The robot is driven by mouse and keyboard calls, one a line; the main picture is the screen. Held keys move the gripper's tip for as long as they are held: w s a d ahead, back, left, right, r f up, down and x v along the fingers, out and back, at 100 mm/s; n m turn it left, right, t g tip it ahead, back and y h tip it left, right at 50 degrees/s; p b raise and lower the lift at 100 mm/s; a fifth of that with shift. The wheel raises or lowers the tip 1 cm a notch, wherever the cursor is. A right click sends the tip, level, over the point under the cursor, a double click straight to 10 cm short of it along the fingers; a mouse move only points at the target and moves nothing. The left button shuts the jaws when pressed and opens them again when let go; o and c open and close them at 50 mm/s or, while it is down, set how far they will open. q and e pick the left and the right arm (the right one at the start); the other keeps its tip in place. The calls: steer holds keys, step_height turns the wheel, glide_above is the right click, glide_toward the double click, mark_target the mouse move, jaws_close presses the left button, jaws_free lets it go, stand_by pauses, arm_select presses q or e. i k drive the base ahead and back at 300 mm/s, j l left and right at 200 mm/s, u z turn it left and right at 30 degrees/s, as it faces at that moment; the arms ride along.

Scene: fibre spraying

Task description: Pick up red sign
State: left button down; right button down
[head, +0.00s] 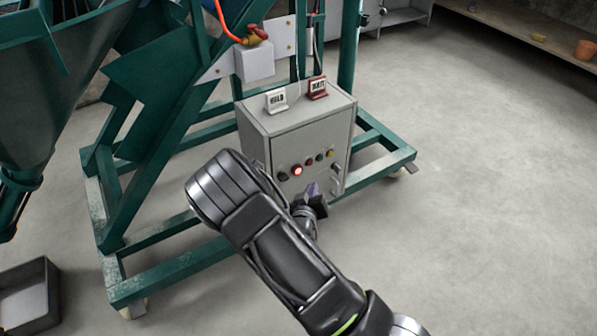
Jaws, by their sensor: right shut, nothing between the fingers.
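The small red sign (317,88) stands on top of the grey control box (297,128), near its back right corner. A similar white sign (277,101) stands to its left on the same top. My right arm reaches up from the bottom of the head view. My right gripper (314,192) is in front of the box's lower front face, below both signs and apart from the red one. It is shut and empty, and small in the picture. My left gripper is out of view.
The box front has a lit red button (297,170), other knobs and a handle. A green steel frame (155,165) on castors surrounds the box, with a hopper at the left. A grey bin (28,296) lies at lower left. The floor at right is clear.

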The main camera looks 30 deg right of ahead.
mark_target(316, 85)
steer(key=z, duration=1.25)
